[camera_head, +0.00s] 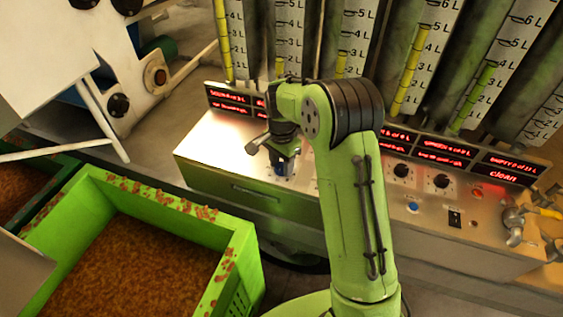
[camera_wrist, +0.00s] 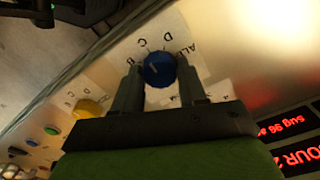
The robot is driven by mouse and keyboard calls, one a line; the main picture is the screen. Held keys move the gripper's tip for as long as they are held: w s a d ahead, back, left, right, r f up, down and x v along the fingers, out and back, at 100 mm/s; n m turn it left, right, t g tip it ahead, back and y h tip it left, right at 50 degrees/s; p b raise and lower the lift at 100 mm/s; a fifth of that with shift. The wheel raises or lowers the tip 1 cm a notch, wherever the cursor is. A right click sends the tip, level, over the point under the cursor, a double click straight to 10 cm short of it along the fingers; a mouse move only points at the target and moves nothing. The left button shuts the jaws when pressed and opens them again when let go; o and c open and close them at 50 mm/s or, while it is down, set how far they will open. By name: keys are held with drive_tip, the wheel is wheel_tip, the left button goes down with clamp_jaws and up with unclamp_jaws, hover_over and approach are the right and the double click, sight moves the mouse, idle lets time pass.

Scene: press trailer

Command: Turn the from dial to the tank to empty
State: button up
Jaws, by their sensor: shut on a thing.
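A blue dial (camera_wrist: 160,67) with a light pointer line shows in the wrist view. It sits on a white label plate with the letters B, C, D and ALL around it. A word below the dial is mostly hidden by my gripper (camera_wrist: 160,80), so I cannot read it fully. My gripper is shut on the blue dial, one finger on each side. In the head view my gripper (camera_head: 284,165) reaches down to the left part of the metal control panel (camera_head: 215,150). The dial is hidden there. The tanks (camera_head: 385,45) with litre scales stand behind the panel.
A yellow dial (camera_wrist: 88,108) sits beside the blue one. Red displays (camera_head: 440,148) line the panel's back edge. Black knobs (camera_head: 441,181) and a blue button (camera_head: 413,207) are at the right. A green crate (camera_head: 245,250) stands in front at the left.

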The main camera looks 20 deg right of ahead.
sight(281, 166)
drive_tip(key=o, duration=1.1)
drive_tip(key=shift+c, duration=0.2)
drive_tip(key=shift+r, duration=0.15)
wheel_tip(281, 166, up, 16)
drive_tip(key=p, duration=0.4)
drive_tip(key=shift+f, duration=0.25)
